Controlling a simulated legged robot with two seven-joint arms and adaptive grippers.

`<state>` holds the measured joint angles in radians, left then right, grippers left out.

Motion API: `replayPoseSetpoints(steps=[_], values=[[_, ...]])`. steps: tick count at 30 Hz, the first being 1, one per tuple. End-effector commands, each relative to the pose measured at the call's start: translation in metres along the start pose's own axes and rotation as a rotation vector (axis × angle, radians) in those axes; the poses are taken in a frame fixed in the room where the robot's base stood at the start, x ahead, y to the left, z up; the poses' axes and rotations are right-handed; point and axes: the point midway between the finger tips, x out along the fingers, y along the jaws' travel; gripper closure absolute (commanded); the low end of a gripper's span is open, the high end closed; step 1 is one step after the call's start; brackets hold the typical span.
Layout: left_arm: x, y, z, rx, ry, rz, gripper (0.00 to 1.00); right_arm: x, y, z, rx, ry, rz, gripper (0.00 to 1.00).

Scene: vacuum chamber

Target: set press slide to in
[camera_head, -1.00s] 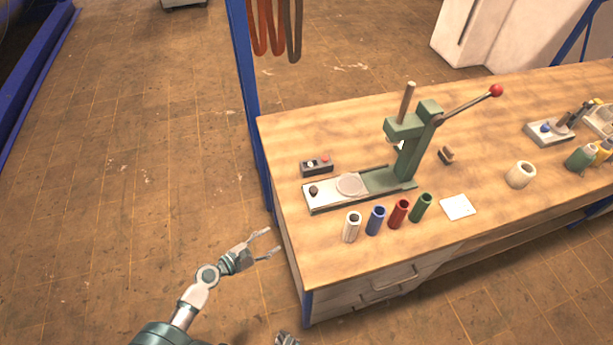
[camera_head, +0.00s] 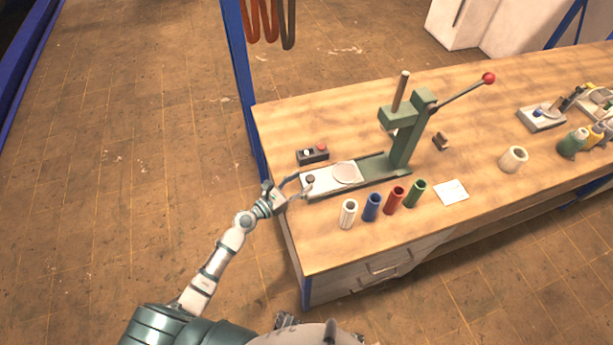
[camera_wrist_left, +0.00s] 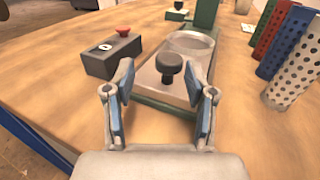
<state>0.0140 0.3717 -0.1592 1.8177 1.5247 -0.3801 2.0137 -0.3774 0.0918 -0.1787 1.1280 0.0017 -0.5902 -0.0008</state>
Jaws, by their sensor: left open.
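The press (camera_head: 403,135) is green, with a red-knobbed lever, and stands on the wooden bench. Its pale slide plate (camera_head: 327,179) lies at the left end of the green base rail, pulled out from under the ram. A round disc (camera_head: 346,173) lies on the slide, and a dark knob (camera_wrist_left: 169,66) stands at its near end. My left gripper (camera_head: 297,188) is open at the bench's left edge. In the left wrist view its fingers (camera_wrist_left: 162,103) stand on either side of the knob, a little short of it, apart from it. My right gripper is not clearly visible.
A dark control box (camera_head: 313,155) with a red button sits just behind the slide. White, blue, red and green perforated cylinders (camera_head: 371,207) stand in front of the press. A white card (camera_head: 451,192) and a white ring (camera_head: 513,159) lie further right.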

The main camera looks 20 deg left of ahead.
Motion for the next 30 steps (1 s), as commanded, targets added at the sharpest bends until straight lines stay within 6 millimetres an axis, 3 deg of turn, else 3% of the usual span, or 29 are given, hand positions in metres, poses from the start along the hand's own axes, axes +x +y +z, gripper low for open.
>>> replayPoseSetpoints(steps=[6, 16, 17, 23, 30], values=[[0.028, -0.003, 0.000, 0.003, 0.000, 0.000, 0.44, 0.002, 0.002, 0.003, 0.000, -0.001, -0.003, 0.60], [0.029, 0.002, 0.000, -0.003, -0.001, 0.000, 0.44, 0.002, 0.001, 0.002, -0.002, -0.001, 0.003, 0.60], [0.029, 0.002, 0.000, -0.003, -0.001, 0.000, 0.47, 0.002, 0.001, 0.002, -0.002, -0.002, 0.003, 0.60], [0.029, 0.001, 0.000, -0.001, -0.001, 0.001, 0.97, 0.002, 0.000, 0.002, -0.002, -0.001, 0.001, 0.60], [0.034, 0.001, 0.001, 0.001, -0.001, 0.006, 1.00, -0.001, -0.002, 0.000, 0.000, 0.004, -0.001, 0.60]])
